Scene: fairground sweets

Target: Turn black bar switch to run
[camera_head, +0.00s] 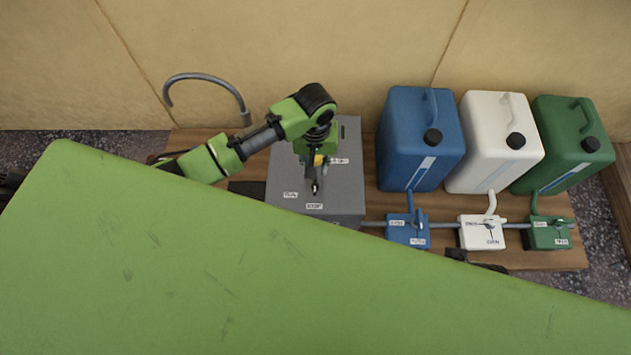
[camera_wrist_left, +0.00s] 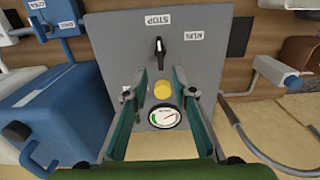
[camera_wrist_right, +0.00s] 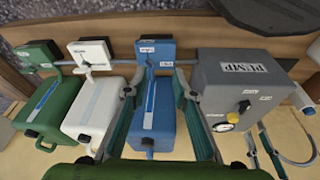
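The black bar switch (camera_wrist_left: 159,46) is on the face of the grey pump box (camera_wrist_left: 205,70). Its white-marked end points at the STOP label (camera_wrist_left: 158,19); the RUN label (camera_wrist_left: 196,35) is to its right in the left wrist view. The switch (camera_head: 315,187) also shows in the head view. My left gripper (camera_wrist_left: 158,72) is open, its fingers apart in front of the box face, with the switch beyond the tips and nothing held. My right gripper (camera_wrist_right: 155,85) is open and empty in front of the blue canister and its valve box; the green panel mostly hides it in the head view.
A yellow button (camera_wrist_left: 162,90) and a round gauge (camera_wrist_left: 164,116) sit near the switch. Blue (camera_head: 408,140), white (camera_head: 490,145) and green (camera_head: 555,150) canisters with valve boxes stand right of the box. A large green panel (camera_head: 200,270) covers the foreground. A grey pipe (camera_head: 205,77) curves at the left.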

